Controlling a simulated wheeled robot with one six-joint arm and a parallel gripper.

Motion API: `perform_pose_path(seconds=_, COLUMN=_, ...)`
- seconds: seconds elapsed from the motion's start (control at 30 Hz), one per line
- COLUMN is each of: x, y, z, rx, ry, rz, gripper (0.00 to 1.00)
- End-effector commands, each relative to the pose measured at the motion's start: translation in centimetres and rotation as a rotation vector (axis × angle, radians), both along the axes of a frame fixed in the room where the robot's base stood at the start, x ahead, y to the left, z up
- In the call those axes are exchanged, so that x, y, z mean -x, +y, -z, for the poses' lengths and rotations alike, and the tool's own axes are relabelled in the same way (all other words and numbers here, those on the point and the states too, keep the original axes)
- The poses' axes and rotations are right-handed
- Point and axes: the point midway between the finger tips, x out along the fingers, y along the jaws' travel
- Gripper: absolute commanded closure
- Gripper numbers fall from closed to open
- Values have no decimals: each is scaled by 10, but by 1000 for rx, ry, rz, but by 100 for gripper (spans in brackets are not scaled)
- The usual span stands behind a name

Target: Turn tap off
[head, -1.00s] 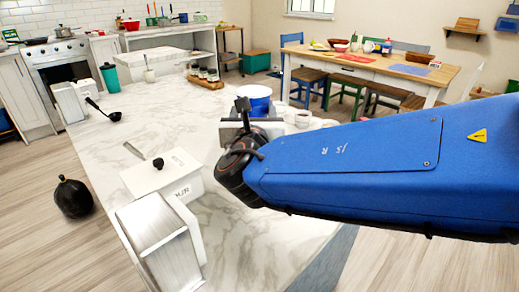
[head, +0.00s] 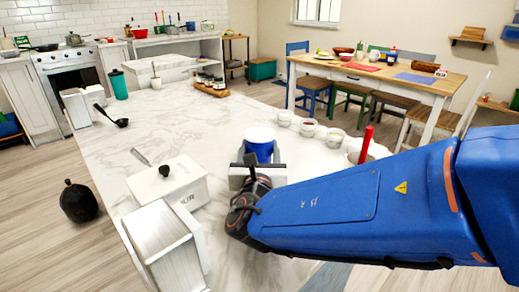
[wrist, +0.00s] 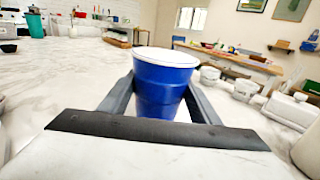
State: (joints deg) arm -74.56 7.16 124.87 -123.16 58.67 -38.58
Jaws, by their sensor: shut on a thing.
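A blue cup with a white rim (head: 260,150) stands upright at my gripper, over the marble island; it also shows in the wrist view (wrist: 165,88). My gripper (head: 258,168) has its two fingers on either side of the cup and is shut on it, as the wrist view shows (wrist: 163,100). The cup's base is partly hidden by the gripper, so I cannot tell whether it touches the marble. I can make out no tap in either view.
The marble island (head: 150,130) has clear room left of the cup. A white flour canister (head: 165,187), a white box (head: 160,240) and a black ladle (head: 118,121) lie left. White bowls (head: 308,128) and a red upright object (head: 366,144) stand right. A wooden dining table (head: 400,80) is beyond.

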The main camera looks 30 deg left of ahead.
Motion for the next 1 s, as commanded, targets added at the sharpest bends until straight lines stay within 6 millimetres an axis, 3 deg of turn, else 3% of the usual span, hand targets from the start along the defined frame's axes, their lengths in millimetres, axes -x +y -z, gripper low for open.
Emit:
perform_pose_path(seconds=0.2, x=0, y=0, z=3, rx=1, ry=0, rz=0, gripper=64)
perform_pose_path(seconds=0.23, x=0, y=0, z=3, rx=0, ry=0, rz=0, gripper=41)
perform_pose_path(seconds=0.3, x=0, y=0, z=2, rx=0, ry=0, rz=0, gripper=25)
perform_pose_path(seconds=0.67, x=0, y=0, z=-1, rx=-1, ry=0, rz=0, gripper=25)
perform_pose_path(seconds=0.83, x=16, y=-8, z=-2, rx=-1, ry=0, rz=-3, gripper=25)
perform_pose_path(seconds=1.0, x=45, y=-24, z=-1, rx=-1, ry=0, rz=-4, gripper=25)
